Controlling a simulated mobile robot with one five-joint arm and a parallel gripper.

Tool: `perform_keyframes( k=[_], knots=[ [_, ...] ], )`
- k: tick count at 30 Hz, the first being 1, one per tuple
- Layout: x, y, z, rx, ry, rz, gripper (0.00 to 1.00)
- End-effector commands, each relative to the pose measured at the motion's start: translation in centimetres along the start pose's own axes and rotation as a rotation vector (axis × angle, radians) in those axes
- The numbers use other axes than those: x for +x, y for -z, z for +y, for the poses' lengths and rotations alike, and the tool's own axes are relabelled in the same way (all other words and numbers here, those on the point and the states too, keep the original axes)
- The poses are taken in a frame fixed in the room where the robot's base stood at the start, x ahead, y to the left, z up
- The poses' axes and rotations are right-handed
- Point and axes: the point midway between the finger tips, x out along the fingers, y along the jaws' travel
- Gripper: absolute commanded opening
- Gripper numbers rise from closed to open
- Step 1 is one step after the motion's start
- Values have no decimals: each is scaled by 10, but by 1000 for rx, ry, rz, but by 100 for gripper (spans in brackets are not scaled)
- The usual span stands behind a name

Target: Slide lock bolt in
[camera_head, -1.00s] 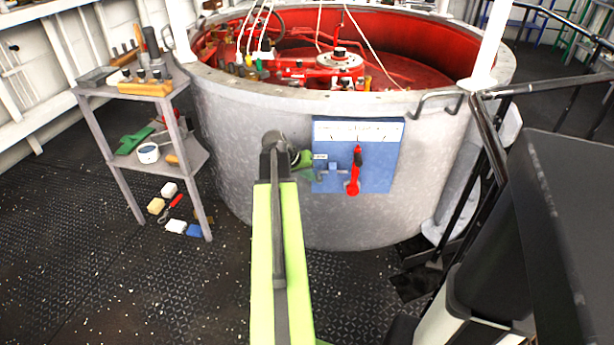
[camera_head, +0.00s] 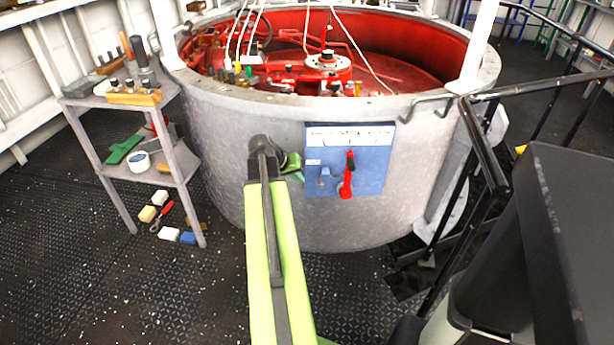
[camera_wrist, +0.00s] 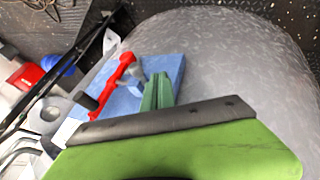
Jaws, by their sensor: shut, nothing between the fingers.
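A blue panel (camera_head: 372,178) is fixed to the curved grey wall of a large tub. It carries a white strip with dark marks, a red lever (camera_head: 348,177) standing upright, and a small blue lock bolt (camera_head: 324,177) in a bracket left of the lever. My gripper (camera_head: 300,176) is at the panel's left edge, left of the bolt and apart from it in the picture. In the wrist view my green fingers (camera_wrist: 158,92) are shut and empty, in front of the blue panel (camera_wrist: 165,66). The red lever (camera_wrist: 113,85) lies left of them there. The bolt is hard to make out there.
The grey tub (camera_head: 240,125) has a red interior with pipes and fittings. A grey shelf (camera_head: 190,160) with tools stands left. A black handrail (camera_head: 487,150) and steps are right of the panel. Dark floor (camera_head: 90,290) is open at front left.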

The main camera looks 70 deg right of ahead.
Motion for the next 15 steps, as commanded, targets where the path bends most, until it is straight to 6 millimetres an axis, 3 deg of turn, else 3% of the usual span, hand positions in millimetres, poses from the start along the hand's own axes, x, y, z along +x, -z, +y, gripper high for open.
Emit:
perform_keyframes(
  k=[1, 6, 15],
  knots=[
    [-25, 4, 6, -1, 1, 0, 0],
    [-59, 4, 4, -1, 1, 2, 0],
    [-77, 2, 1, 0, 2, 1, 0]
  ],
)
